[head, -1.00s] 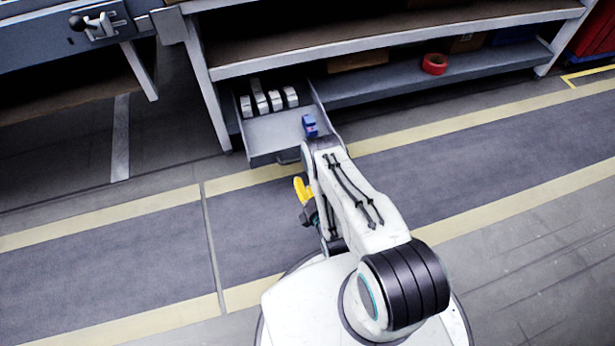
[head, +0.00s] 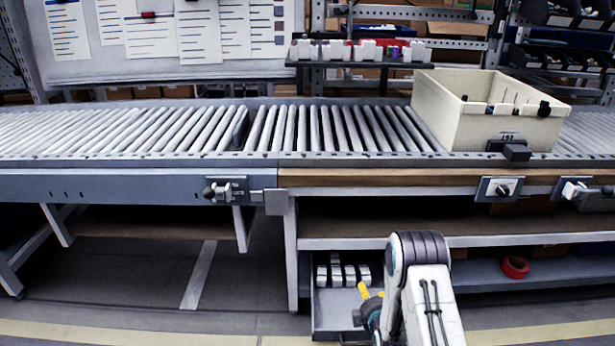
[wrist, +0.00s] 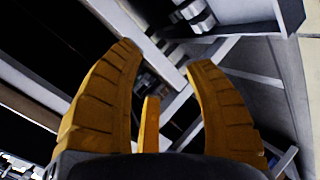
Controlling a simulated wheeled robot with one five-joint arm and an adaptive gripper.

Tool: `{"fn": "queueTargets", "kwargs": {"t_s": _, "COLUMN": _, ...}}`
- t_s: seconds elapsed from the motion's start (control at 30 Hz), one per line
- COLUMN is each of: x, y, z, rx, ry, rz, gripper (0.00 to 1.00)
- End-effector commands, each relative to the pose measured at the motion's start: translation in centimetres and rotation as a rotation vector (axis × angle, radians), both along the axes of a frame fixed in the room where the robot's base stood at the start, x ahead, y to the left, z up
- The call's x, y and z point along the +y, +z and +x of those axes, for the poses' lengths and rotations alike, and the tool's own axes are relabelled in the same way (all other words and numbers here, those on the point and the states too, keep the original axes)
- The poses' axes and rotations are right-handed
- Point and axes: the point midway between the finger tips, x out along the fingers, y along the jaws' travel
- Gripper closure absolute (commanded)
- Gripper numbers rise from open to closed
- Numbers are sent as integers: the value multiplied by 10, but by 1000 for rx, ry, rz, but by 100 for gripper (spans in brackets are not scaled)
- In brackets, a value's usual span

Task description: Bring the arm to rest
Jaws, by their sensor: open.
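My arm (head: 428,305) stands in the lower middle of the head view, in front of the workbench, with its black-banded joint on top. My gripper (head: 367,291) shows only in part there, as yellow fingers beside the arm, in front of the open drawer. In the wrist view my gripper (wrist: 163,55) has its orange fingers spread apart, with a thinner orange finger between them. Nothing is held between them. Past the fingers, dark gaps and grey frame bars show.
An open grey drawer (head: 338,309) holds several white pieces (head: 343,274). A red tape roll (head: 515,267) lies on the lower shelf. Above is a roller conveyor (head: 200,128) with a cream bin (head: 500,110) at its right. Switch boxes (head: 226,190) project from the bench front.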

Motion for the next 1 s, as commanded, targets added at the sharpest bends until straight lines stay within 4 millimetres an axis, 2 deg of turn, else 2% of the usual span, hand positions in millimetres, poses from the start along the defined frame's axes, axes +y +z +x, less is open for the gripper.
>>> {"fn": "queueTargets", "kwargs": {"t_s": 0.03, "x": 0, "y": 40, "z": 5, "rx": 14, "ry": -18, "rz": 33, "gripper": 53}}
{"fn": "queueTargets", "kwargs": {"t_s": 0.27, "x": 0, "y": 153, "z": -3, "rx": 141, "ry": -123, "rz": 191, "gripper": 53}}
{"fn": "queueTargets", "kwargs": {"t_s": 0.47, "x": 0, "y": 248, "z": -34, "rx": 249, "ry": -231, "rz": 318, "gripper": 53}}
{"fn": "queueTargets", "kwargs": {"t_s": 0.6, "x": 0, "y": 311, "z": -68, "rx": 324, "ry": -315, "rz": 400, "gripper": 53}}
{"fn": "queueTargets", "kwargs": {"t_s": 0.77, "x": 1, "y": 379, "z": -116, "rx": 404, "ry": -419, "rz": 487, "gripper": 53}}
{"fn": "queueTargets", "kwargs": {"t_s": 1.0, "x": 1, "y": 464, "z": -205, "rx": 519, "ry": -593, "rz": 602, "gripper": 53}}
